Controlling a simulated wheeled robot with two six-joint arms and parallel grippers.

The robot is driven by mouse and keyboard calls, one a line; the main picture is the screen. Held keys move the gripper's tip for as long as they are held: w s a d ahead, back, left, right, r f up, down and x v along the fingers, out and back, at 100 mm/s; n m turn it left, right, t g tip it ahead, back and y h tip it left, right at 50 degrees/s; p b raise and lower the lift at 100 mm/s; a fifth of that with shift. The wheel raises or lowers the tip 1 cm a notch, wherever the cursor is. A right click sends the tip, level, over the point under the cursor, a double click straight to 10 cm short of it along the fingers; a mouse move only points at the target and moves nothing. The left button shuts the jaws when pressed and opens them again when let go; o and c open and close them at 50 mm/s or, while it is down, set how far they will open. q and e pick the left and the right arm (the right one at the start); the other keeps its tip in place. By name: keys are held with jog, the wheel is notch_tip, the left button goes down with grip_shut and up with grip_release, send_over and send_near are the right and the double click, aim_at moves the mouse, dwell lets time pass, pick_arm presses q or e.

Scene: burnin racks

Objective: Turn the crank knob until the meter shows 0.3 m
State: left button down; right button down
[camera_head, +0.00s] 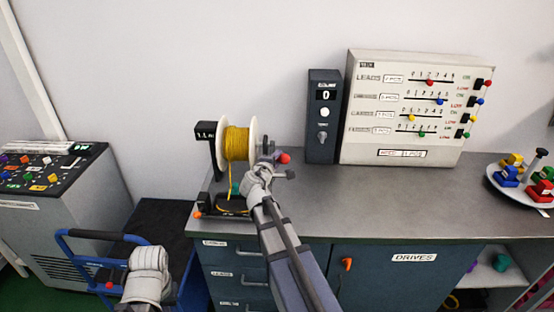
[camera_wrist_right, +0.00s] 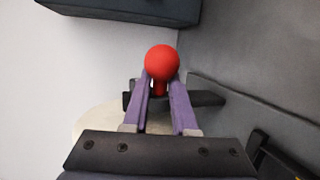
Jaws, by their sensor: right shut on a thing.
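The red crank knob (camera_head: 284,158) sits at the right side of the spool of yellow cord (camera_head: 236,143). My right gripper (camera_head: 274,160) is at the crank. In the right wrist view, the red ball knob (camera_wrist_right: 161,62) is between my right gripper's two purple fingers (camera_wrist_right: 160,88), which are shut on it. A dark crank bar (camera_wrist_right: 205,98) shows behind the fingers, with the pale spool flange (camera_wrist_right: 95,122) beyond. The small black meter (camera_head: 206,129) left of the spool seems to read 1.1 m, but its digits are blurred. My left arm shows low at left; its fingers do not show.
A dark box with a display of 0 (camera_head: 325,95) and a white slider panel (camera_head: 405,105) stand behind on the grey bench (camera_head: 400,195). A tray of coloured pieces (camera_head: 500,172) is at right. A blue-handled cart (camera_head: 75,262) is at lower left. The middle bench is clear.

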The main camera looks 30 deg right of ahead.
jog(key=shift+f, duration=0.15)
jog(key=shift+w+d+f+b, duration=0.2)
jog(key=shift+f+b, duration=0.35)
jog(key=shift+b, duration=0.1)
jog(key=shift+w+d+f+b, duration=0.15)
jog(key=shift+w+f+b, duration=0.05)
jog(key=shift+f+b, duration=0.4)
jog(key=shift+w, duration=0.1)
jog(key=shift+w+f, duration=0.1)
jog(key=shift+w+d+f+b, duration=0.55)
jog(key=shift+w+f+b, duration=0.25)
jog(key=shift+b, duration=0.1)
jog(key=shift+w, duration=0.1)
